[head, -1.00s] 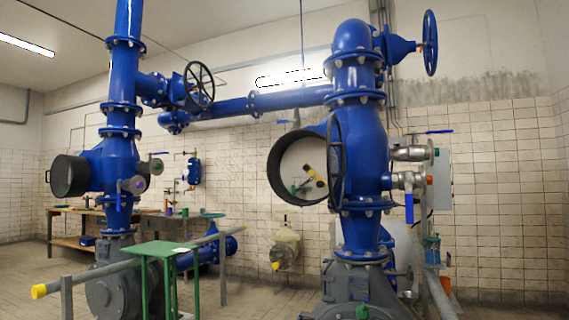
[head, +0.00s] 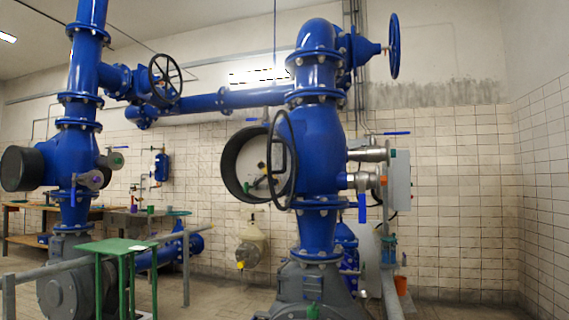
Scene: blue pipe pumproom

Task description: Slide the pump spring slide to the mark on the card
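I cannot pick out the pump spring slide for certain in the head view. A small white patch (head: 137,248), possibly a card, lies on the green table (head: 108,245) at the lower left; no mark on it can be read. The large blue pump pipe (head: 318,150) stands at centre right. My gripper does not show.
A grey handrail (head: 45,270) runs beside the green table. A workbench (head: 30,222) with small items stands at the far left. A grey pump base (head: 315,290) fills the lower middle. A tan rounded vessel (head: 252,245) is near the tiled wall. Some floor shows at the lower right.

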